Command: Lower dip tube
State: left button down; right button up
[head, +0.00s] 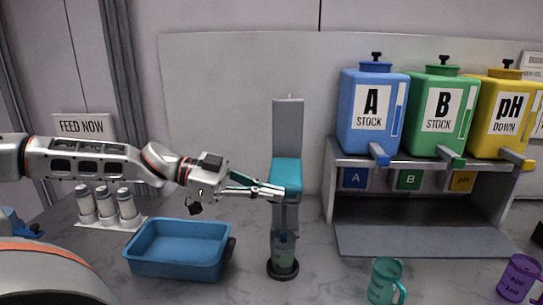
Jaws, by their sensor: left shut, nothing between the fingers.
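A slim grey stand (289,120) rises from the bench in the middle of the head view. It carries a teal block (286,173) at mid-height. Below the block, a narrow clear part with teal inside (284,252) goes down to a round black base (283,270). I cannot tell which piece is the dip tube. My left gripper (280,193) comes in from the left, shut and empty. Its fingertips are at the lower edge of the teal block and overlap it in the picture. I cannot tell whether they touch. My right gripper is out of view.
A blue tray (178,270) stands left of the stand, under my left arm. Three white bottles (106,204) are behind it. A rack (425,247) with blue, green and yellow tanks is at right. Teal (385,282) and purple (517,282) measuring cups stand in front.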

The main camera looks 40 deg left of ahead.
pick_arm(q)
notch_tip(320, 180, down, 7)
jog(key=shift+b, duration=0.45)
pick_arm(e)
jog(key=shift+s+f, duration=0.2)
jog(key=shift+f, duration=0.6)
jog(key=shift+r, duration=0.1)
pick_arm(q)
jog(key=s+a+r+p, duration=0.2)
jog(key=s+a+r, duration=0.4)
jog(key=a, duration=0.1)
jog(key=shift+a+r, duration=0.35)
jog(key=shift+r, duration=0.05)
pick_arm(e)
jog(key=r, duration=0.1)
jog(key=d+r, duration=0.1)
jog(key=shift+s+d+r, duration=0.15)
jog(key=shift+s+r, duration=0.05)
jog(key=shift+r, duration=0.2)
